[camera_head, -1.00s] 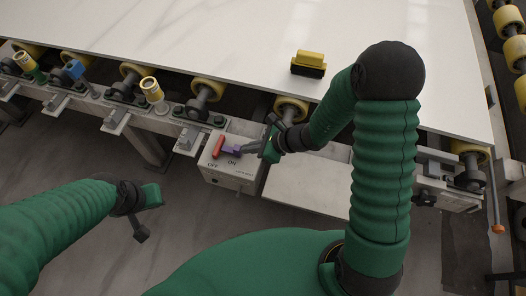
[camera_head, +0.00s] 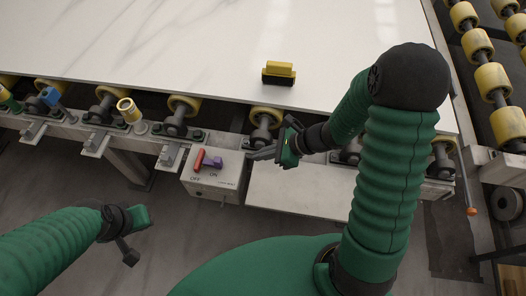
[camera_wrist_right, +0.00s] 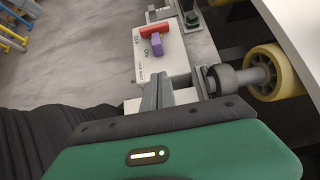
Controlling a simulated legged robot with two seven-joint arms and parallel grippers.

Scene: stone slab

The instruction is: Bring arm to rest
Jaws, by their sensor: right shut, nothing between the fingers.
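My right arm bends over the right side in the head view. Its gripper (camera_head: 262,154) is shut and empty, just right of the switch box and apart from its switch. In the right wrist view its fingers (camera_wrist_right: 157,92) lie together, pointing at the box. The pale switch box (camera_head: 212,187) bears a red bar (camera_head: 198,160), a purple lever (camera_head: 213,162) and the words OFF and ON; it also shows in the wrist view (camera_wrist_right: 178,62). My left gripper (camera_head: 127,250) hangs at the lower left, away from everything; its fingers are too unclear to judge.
A white stone slab (camera_head: 180,45) lies on the roller frame. A yellow and black block (camera_head: 279,74) stands on it. Yellow-topped (camera_head: 129,110) and blue-topped (camera_head: 50,97) fittings line the frame's edge. More rollers (camera_head: 492,80) stand at the right. Open floor lies below the frame.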

